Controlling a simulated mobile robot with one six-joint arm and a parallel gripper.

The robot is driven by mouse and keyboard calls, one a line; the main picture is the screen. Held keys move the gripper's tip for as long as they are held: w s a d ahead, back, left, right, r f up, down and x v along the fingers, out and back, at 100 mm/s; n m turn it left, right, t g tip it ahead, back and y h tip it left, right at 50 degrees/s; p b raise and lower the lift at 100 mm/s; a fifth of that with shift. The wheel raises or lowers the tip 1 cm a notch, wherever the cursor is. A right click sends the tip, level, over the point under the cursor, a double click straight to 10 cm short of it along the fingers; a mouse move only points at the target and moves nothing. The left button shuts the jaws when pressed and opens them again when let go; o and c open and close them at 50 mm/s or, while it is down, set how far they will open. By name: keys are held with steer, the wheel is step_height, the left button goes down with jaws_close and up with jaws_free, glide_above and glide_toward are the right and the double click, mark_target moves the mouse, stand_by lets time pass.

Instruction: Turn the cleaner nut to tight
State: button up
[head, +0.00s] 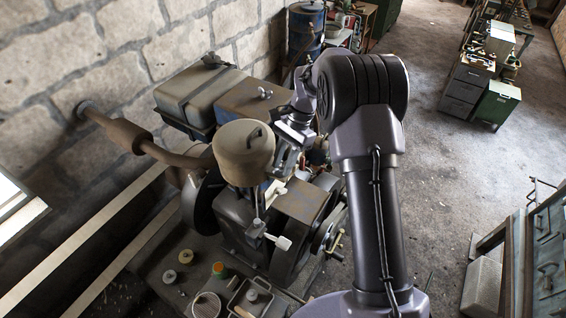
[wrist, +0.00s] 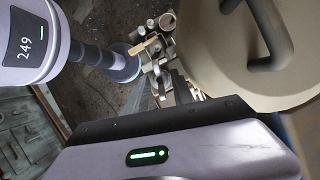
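The air cleaner (head: 243,160) is a beige drum on top of the engine, left of my arm. A dark bent piece, which may be the cleaner nut (head: 254,137), stands on its lid. In the wrist view the beige lid (wrist: 225,70) fills the upper right, with a dark bent bar (wrist: 270,40) on it. My gripper (head: 285,160) is just right of the drum in the head view. Its fingertips are hard to make out there, and the wrist view shows mostly its housing. I cannot tell whether it touches the drum or is open.
A brown tank (head: 247,100) with a small pale wing-shaped cap and a grey tank (head: 200,90) stand behind the drum. An exhaust pipe (head: 128,137) runs to the brick wall at left. Small jars and a tray (head: 250,298) lie in front. Open floor is at right.

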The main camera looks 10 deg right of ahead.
steer(key=shift+f, duration=0.1)
jaws_close()
steer(key=shift+f+m+b, duration=0.1)
steer(key=shift+m+b, duration=0.2)
steer(key=shift+b, duration=0.15)
steer(key=m+t+b, duration=0.1)
steer(key=m+b, duration=0.1)
steer(key=b, duration=0.1)
steer(key=shift+s+f+m+b, duration=0.1)
steer(key=shift+f+m+b, duration=0.05)
steer(key=shift+m+b, duration=0.25)
steer(key=m+t+b, duration=0.1)
steer(key=m+b, duration=0.1)
steer(key=m+t+b, duration=0.1)
steer(key=m+b, duration=0.3)
steer(key=shift+s+t, duration=0.25)
steer(key=shift+t, duration=0.15)
steer(key=m+b, duration=0.1)
steer(key=m, duration=0.1)
steer(key=m+t+b, duration=0.1)
steer(key=m, duration=0.2)
steer(key=shift+s+r+h+b, duration=0.15)
steer(key=shift+r+h+b, duration=0.05)
steer(key=shift+h+b, duration=0.2)
steer(key=shift+m+t, duration=0.3)
steer(key=shift+m, duration=0.1)
